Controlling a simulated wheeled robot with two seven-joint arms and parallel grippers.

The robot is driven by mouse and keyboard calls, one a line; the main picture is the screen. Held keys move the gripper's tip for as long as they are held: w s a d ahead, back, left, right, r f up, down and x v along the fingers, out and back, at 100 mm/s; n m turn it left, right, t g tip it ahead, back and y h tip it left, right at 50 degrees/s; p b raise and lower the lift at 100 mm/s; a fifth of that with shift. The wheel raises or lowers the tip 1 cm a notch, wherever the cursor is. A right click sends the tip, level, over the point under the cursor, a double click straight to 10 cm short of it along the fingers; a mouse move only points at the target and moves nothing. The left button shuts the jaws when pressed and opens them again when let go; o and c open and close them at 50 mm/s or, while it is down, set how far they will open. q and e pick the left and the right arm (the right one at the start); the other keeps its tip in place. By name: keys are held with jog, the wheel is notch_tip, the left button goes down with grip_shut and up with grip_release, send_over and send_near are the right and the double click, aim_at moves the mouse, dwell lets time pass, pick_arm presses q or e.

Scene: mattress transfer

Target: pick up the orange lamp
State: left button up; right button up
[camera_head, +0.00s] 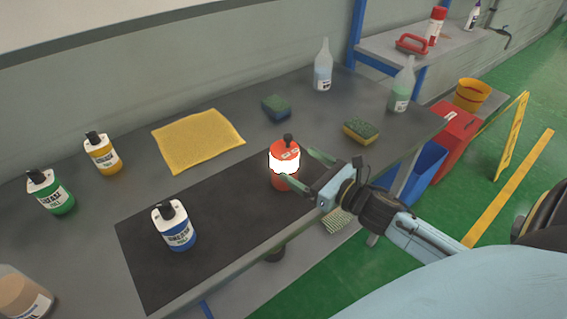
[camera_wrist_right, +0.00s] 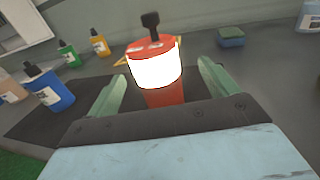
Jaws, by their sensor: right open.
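The orange lamp (camera_head: 285,181), with a glowing white band and a dark knob on top, stands upright on the black mat (camera_head: 215,236) near its right end. My right gripper (camera_head: 298,170) comes in from the right with its green fingers open, one on each side of the lamp. In the right wrist view the lamp (camera_wrist_right: 154,66) stands between the two open fingers (camera_wrist_right: 158,85), with a gap showing on both sides. The lamp's base is partly hidden by the gripper. My left gripper is in neither view.
A blue bottle (camera_head: 175,227) stands on the mat left of the lamp. Green (camera_head: 52,194) and yellow (camera_head: 103,155) bottles stand further left. A yellow cloth (camera_head: 198,141), sponges (camera_head: 276,108) and clear spray bottles (camera_head: 322,68) lie or stand behind. The table's front edge is close to my right arm.

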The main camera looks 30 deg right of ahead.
aim_at(279, 155)
jog(key=shift+x, duration=0.9)
jog(key=shift+w, duration=0.1)
jog(key=x, duration=0.4)
jog(key=shift+a+f, duration=0.2)
jog(key=shift+a, duration=0.15)
jog(key=shift+w+a, duration=0.2)
jog(key=shift+w, duration=0.3)
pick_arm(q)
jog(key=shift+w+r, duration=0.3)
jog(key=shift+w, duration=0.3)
pick_arm(e)
jog(key=c, duration=1.3)
